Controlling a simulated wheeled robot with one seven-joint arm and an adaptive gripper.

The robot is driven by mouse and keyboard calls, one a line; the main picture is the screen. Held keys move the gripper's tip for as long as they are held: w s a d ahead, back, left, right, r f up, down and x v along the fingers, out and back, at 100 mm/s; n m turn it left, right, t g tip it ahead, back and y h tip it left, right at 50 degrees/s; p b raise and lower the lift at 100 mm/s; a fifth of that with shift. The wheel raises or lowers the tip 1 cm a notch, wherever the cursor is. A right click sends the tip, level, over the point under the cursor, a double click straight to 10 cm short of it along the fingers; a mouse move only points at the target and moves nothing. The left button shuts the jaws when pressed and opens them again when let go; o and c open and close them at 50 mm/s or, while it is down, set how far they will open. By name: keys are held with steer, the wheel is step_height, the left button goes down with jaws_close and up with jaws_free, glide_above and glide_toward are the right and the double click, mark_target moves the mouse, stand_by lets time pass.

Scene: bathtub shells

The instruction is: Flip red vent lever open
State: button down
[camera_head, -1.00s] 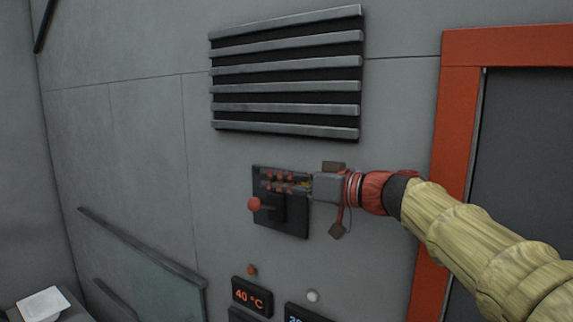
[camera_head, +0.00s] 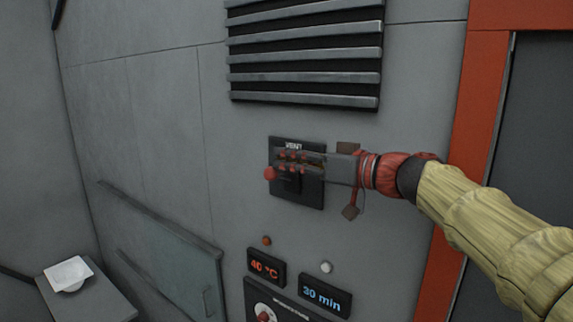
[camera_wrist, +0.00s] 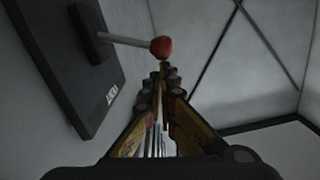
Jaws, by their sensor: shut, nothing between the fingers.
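The vent lever shows as a red ball knob (camera_head: 270,173) on a short rod, standing out from a black wall plate (camera_head: 314,196) marked VENT. In the wrist view the knob (camera_wrist: 161,47) and its grey rod are at upper middle, with the plate (camera_wrist: 70,60) at left. My gripper (camera_head: 281,161) is shut and empty. In the head view its fingers lie across the front of the plate, close beside the knob. In the wrist view its fingertips (camera_wrist: 163,70) appear just below the knob; I cannot tell whether they touch it.
A louvred vent grille (camera_head: 305,55) is above the plate. Below are a 40 °C display (camera_head: 266,266), a 30 min display (camera_head: 325,296) and a dial (camera_head: 264,312). A red door frame (camera_head: 478,110) stands at right. A white dish (camera_head: 68,273) sits on a ledge at lower left.

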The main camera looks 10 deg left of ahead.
mark_target(274, 171)
steer(key=shift+s+a+f+n+b, duration=0.1)
steer(key=shift+s+f+n+b, duration=0.25)
steer(key=shift+b, duration=1.2)
steer(key=b, duration=0.2)
steer(key=f+n+b, duration=0.1)
steer(key=b, duration=0.2)
steer(key=f+n+b, duration=0.1)
steer(key=b, duration=0.1)
steer(key=shift+s+a, duration=0.25)
steer(key=shift+s, duration=0.15)
steer(key=f+n+b, duration=0.1)
steer(key=n+b, duration=0.1)
steer(key=b, duration=0.4)
steer(key=s+f+n+b, duration=0.1)
steer(key=f+n+b, duration=0.1)
steer(key=b, duration=0.4)
steer(key=f+n+b, duration=0.2)
steer(key=b, duration=0.5)
steer(key=shift+s+a+n+t, duration=0.25)
steer(key=shift+s+a+t, duration=0.05)
steer(key=shift+a, duration=0.05)
